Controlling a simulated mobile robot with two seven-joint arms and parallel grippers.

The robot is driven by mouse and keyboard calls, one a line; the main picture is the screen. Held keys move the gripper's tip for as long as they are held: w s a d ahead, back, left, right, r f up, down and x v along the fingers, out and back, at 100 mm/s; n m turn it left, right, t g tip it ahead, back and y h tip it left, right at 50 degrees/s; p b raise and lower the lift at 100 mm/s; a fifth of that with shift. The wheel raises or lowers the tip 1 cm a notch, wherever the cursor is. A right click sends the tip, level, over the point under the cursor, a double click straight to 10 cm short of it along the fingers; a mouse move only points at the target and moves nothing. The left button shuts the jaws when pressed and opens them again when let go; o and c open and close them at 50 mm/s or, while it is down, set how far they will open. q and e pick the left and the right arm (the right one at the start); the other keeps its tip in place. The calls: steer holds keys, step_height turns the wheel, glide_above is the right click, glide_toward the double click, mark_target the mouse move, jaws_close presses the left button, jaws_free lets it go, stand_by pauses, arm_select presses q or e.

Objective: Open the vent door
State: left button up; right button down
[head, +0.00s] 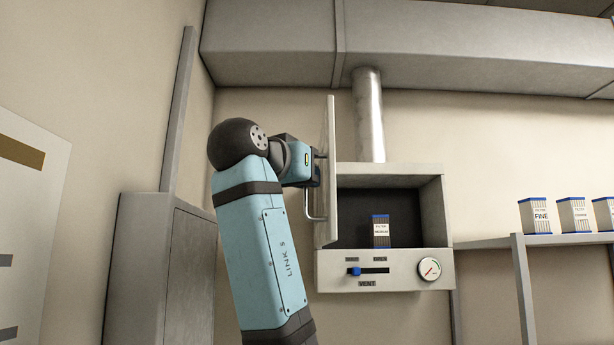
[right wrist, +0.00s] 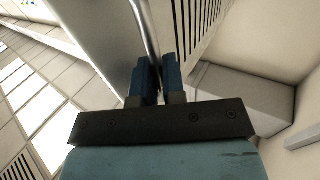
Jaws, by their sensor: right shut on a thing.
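The vent door (head: 331,180) is swung open. It stands nearly edge-on at the left side of the grey vent box (head: 435,215) and leaves the dark inside in view. Its metal handle (head: 308,206) is on the door's left face, and the bar also shows in the right wrist view (right wrist: 148,32). My right gripper (head: 317,171) is at the handle. In the right wrist view its blue fingers (right wrist: 158,78) are shut on the bar. The fingertips are mostly hidden in the head view. My left gripper is not in view.
A filter box (head: 380,232) stands inside the vent. The front panel has a blue slider knob (head: 354,272) at the left of its slot and a dial (head: 429,269). More filter boxes stand on a shelf (head: 560,240) at right. A grey cabinet (head: 150,270) stands left.

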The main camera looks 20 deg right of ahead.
steer(key=shift+r, duration=0.15)
stand_by(0.3)
steer(key=c, duration=1.3)
jaws_free()
steer(key=shift+c, duration=0.2)
steer(key=shift+o, duration=0.5)
steer(key=shift+w, duration=0.1)
steer(key=b+v, duration=0.3)
steer(key=v, duration=1)
steer(key=shift+a+b, duration=0.35)
